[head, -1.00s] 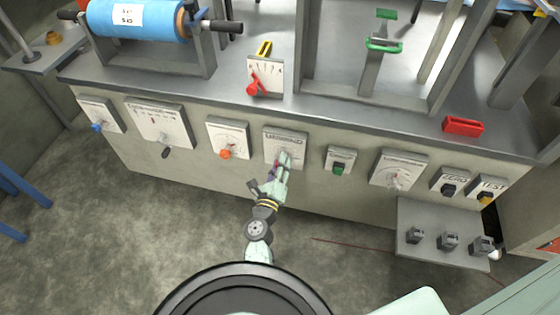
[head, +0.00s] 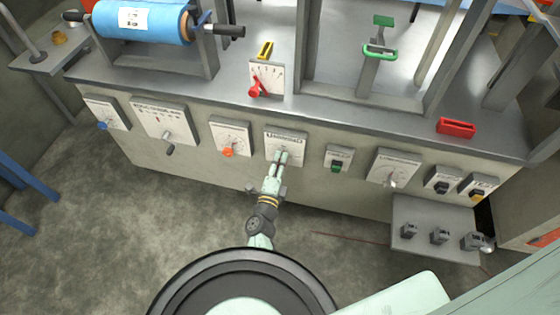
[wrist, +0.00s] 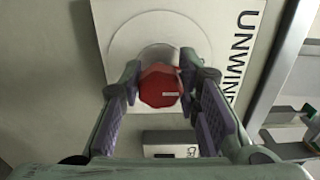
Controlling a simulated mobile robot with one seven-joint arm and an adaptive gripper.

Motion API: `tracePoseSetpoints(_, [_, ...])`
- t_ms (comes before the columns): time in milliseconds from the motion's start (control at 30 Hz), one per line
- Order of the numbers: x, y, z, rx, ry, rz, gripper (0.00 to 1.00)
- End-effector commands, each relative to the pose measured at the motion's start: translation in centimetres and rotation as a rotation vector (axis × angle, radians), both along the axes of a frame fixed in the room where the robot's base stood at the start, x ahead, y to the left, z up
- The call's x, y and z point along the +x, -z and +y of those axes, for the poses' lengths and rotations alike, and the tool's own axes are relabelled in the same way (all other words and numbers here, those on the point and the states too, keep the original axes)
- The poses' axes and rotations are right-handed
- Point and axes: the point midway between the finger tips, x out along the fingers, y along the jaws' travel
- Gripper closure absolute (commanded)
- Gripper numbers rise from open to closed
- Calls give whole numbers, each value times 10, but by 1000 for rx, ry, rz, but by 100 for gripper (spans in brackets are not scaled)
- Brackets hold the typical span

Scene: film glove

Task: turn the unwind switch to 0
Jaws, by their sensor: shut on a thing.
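The unwind switch is a red knob (wrist: 160,86) on a white plate (wrist: 115,35) lettered UNWIND, filling the middle of the wrist view. In the head view the unwind plate (head: 285,138) is on the front panel, and my gripper hides its knob. My gripper (head: 281,160) reaches the plate from the front. In the wrist view my gripper (wrist: 158,95) has its two purple-padded fingers on either side of the red knob, shut on it. The 0 mark and the knob's pointer cannot be made out.
An orange-knobbed dial plate (head: 231,135) is to the left and a green switch (head: 337,162) to the right. A small shelf (head: 425,215) juts out at the lower right. The floor in front is clear.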

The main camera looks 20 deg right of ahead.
Motion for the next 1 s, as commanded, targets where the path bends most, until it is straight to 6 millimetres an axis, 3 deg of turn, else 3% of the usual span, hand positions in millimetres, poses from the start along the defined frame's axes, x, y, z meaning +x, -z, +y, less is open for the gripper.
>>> tracePoseSetpoints(567, [0, -1, -2, -27, 4, 15, 98])
tracePoseSetpoints(600, [0, -1, -2, -27, 4, 15, 68])
tracePoseSetpoints(900, [0, 0, -1, -25, 2, 16, 49])
tracePoseSetpoints(1000, [0, 0, -1, -25, 1, 16, 49])
